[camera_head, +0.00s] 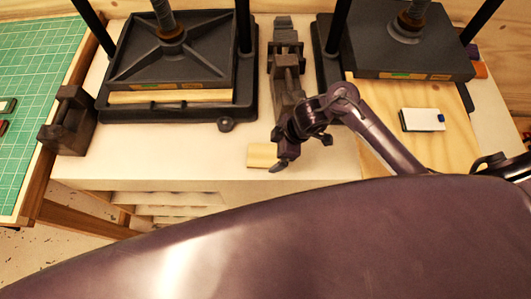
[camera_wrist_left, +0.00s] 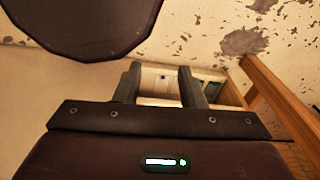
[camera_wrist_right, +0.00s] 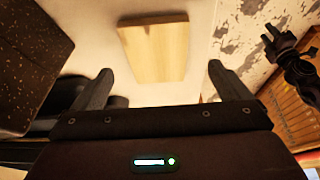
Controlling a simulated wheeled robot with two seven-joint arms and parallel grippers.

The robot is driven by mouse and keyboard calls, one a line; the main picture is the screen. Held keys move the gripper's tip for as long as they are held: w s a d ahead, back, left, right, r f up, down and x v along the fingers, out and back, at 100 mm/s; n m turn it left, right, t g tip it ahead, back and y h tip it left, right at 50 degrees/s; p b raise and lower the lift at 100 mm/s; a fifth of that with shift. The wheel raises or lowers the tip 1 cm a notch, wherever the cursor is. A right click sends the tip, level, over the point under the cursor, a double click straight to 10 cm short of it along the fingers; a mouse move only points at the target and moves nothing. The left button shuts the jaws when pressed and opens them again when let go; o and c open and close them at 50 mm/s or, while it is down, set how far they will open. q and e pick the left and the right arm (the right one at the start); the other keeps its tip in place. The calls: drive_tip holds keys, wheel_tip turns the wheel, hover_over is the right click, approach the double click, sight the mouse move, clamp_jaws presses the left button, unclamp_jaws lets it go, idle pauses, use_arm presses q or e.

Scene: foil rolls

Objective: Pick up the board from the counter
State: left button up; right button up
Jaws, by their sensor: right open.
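A small pale wooden board (camera_head: 262,155) lies flat on the counter (camera_head: 335,160) near its front edge. My right gripper (camera_head: 280,164) is just above the board's right side in the head view and hides part of it. In the right wrist view the board (camera_wrist_right: 155,52) lies beyond and between the spread fingertips (camera_wrist_right: 160,78), apart from them. The right gripper is open and empty. My left gripper does not show in the head view. In the left wrist view its fingers (camera_wrist_left: 160,78) are apart with nothing between them.
Two dark presses stand at the back left (camera_head: 170,55) and right (camera_head: 410,40), with a metal vise (camera_head: 286,70) between them. A black knob (camera_head: 225,124) is left of the board. A white block (camera_head: 422,120) lies on a larger board at right. A green mat (camera_head: 35,90) is at left.

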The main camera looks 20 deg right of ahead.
sight(266, 155)
drive_tip(key=x, duration=0.4)
drive_tip(key=shift+w+a+r, duration=0.1)
drive_tip(key=shift+w, duration=0.1)
drive_tip(key=shift+f, duration=0.25)
use_arm(q)
drive_tip(key=shift+w+a+r, duration=0.1)
drive_tip(key=shift+w+r, duration=0.1)
use_arm(e)
drive_tip(key=c, duration=1.1)
